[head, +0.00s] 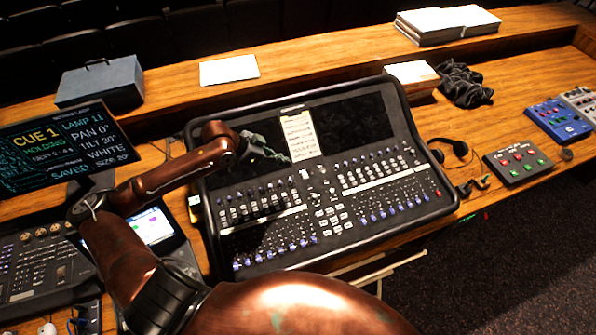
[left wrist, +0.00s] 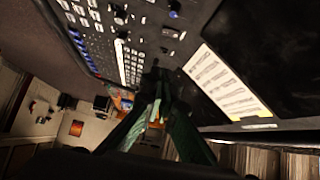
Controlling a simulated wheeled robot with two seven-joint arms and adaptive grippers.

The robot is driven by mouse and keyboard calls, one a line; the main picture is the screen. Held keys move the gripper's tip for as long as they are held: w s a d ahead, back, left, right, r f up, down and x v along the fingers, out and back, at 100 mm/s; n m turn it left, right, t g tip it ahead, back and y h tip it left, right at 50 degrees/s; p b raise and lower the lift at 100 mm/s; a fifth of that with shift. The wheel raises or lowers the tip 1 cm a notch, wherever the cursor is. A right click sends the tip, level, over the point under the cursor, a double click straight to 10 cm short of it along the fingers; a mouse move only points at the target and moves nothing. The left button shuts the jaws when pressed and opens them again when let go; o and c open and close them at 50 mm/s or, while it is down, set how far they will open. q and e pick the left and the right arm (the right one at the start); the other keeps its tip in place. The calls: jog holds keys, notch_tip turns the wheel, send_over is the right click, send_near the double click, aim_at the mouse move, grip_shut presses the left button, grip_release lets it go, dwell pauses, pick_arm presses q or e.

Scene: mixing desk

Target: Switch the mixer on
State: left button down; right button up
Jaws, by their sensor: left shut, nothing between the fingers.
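The mixer (head: 365,122) is a large black console in the middle of the desk in the head view. It has two dark screens at the back and rows of knobs and blue-capped faders in front. A pale paper sheet with lines of text (head: 300,136) lies between the screens. My left gripper (head: 284,157) is shut and empty over the left screen's lower part, left of the sheet. In the left wrist view its green fingers (left wrist: 157,82) come together close to the panel beside the sheet (left wrist: 222,82). Whether they touch the panel cannot be told. My right gripper is not in view.
A lighting screen reading CUE 1 (head: 60,148) and another control desk (head: 40,258) stand at the left. A grey box (head: 100,83), paper stacks (head: 447,25) and black cloth (head: 462,84) lie behind. Headphones (head: 450,148) and small coloured boxes (head: 518,163) are at the right.

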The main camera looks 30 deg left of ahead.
pick_arm(q)
send_over(305, 175)
jog(key=s, duration=0.2)
jog(key=f, duration=0.6)
jog(key=shift+s+a+f, duration=0.15)
jog(key=shift+a, duration=0.2)
notch_tip(305, 175, down, 4)
jog(key=shift+d+r+p, duration=0.15)
jog(key=shift+r+p, duration=0.1)
jog(key=shift+p, duration=0.1)
jog(key=shift+f, duration=0.6)
